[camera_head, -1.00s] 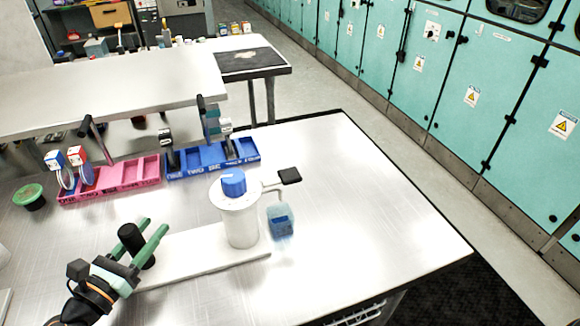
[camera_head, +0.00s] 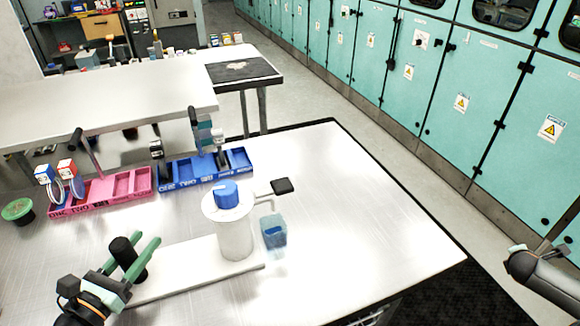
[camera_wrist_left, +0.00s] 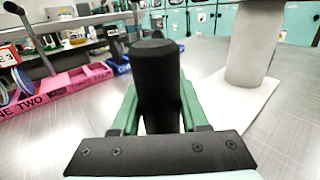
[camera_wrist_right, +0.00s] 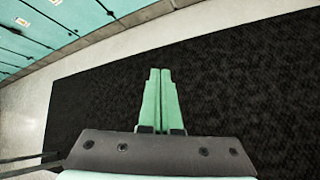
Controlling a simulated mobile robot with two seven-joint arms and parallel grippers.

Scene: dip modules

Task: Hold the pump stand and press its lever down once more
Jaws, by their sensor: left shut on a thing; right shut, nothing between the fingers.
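The pump stand has a white base plate (camera_head: 200,268), a white cylinder (camera_head: 235,238) with a blue cap (camera_head: 226,194), and a black upright post (camera_head: 124,254). Its lever (camera_head: 283,186) is a thin arm with a black pad, sticking out to the right at about cap height. My left gripper (camera_head: 146,237) is shut around the black post, which also shows between its green fingers in the left wrist view (camera_wrist_left: 159,90). My right gripper (camera_wrist_right: 160,72) is shut and empty over dark floor matting, away from the stand; its fingers are out of the head view.
A translucent blue container (camera_head: 273,232) is just right of the cylinder, under the lever. A pink tray (camera_head: 98,192) and a blue tray (camera_head: 203,170) with tools lie behind. A green-topped bowl (camera_head: 18,210) stands far left. The table's right part is clear.

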